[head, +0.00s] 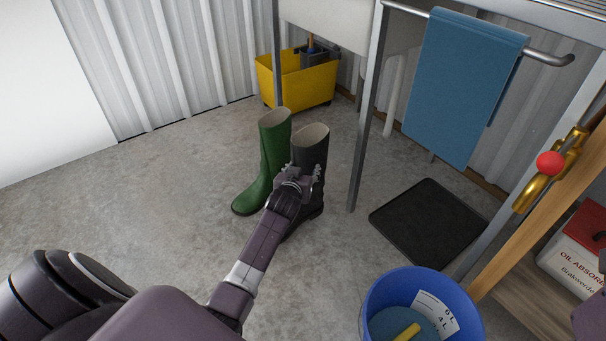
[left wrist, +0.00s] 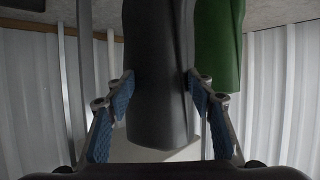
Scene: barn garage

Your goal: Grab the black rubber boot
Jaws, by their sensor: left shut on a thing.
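The black rubber boot (head: 311,146) stands upright on the concrete floor, just right of a green boot (head: 275,140). My left gripper (head: 301,178) is at the black boot's shaft and partly covers it in the head view. In the left wrist view the black boot (left wrist: 158,70) fills the middle, with blue finger pads on both sides of it, so the left gripper (left wrist: 160,100) is shut on the shaft. The green boot (left wrist: 219,45) shows behind it to the right. My right gripper is not in view.
A blue bucket (head: 466,303) stands at the lower right, and a black mat (head: 428,222) lies on the floor. A metal table leg (head: 367,120) rises close right of the boots. A yellow bucket (head: 298,88) stands behind. The floor to the left is clear.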

